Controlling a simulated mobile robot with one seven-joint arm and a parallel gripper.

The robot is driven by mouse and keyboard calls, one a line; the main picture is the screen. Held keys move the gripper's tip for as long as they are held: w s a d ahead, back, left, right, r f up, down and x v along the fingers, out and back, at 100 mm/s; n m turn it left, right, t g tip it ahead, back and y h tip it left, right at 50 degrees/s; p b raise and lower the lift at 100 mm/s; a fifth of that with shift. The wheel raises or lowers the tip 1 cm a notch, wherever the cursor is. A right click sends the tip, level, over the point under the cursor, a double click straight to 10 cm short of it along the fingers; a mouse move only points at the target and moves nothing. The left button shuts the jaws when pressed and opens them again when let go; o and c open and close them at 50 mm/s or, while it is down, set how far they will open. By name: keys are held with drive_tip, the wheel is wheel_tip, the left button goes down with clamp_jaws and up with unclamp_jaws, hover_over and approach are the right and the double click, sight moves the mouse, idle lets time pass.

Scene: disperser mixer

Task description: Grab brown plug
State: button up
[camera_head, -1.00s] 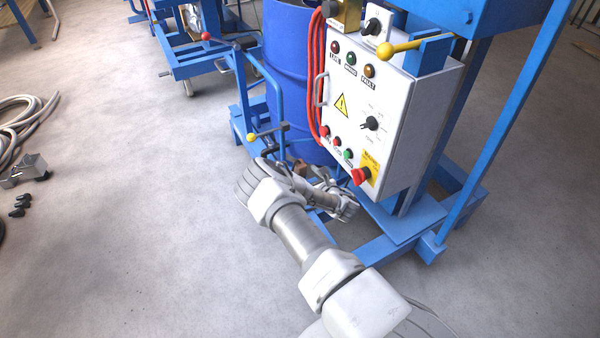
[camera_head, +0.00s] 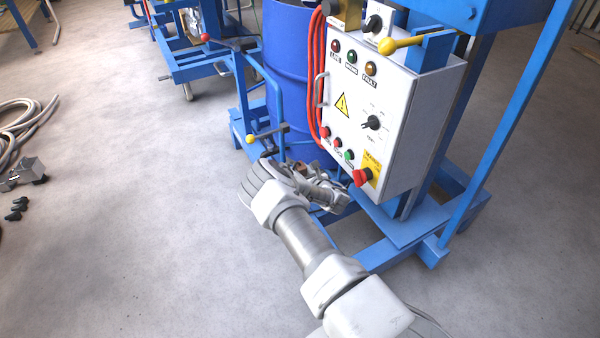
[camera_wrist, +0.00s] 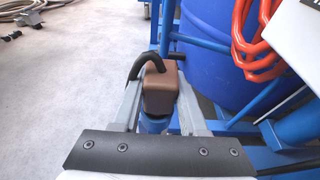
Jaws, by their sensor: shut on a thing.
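The brown plug (camera_wrist: 160,92) is a boxy brown block with a black cable curving out of its top to the left. In the wrist view it sits between the two fingers of my gripper (camera_wrist: 160,105), which is shut on it. A blue part (camera_wrist: 153,123) shows just below the plug; whether the two are joined cannot be told. In the head view my gripper (camera_head: 303,170) is low, in front of the blue drum and left of the control box, and only a small bit of brown shows there.
The white control box (camera_head: 385,125) with a red emergency button (camera_head: 361,177) hangs to the right of my gripper. A blue drum (camera_head: 292,75) and blue frame bars stand behind. Orange cable (camera_wrist: 262,45) hangs at upper right.

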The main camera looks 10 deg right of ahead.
clamp_jaws()
drive_tip(key=shift+r, duration=0.15)
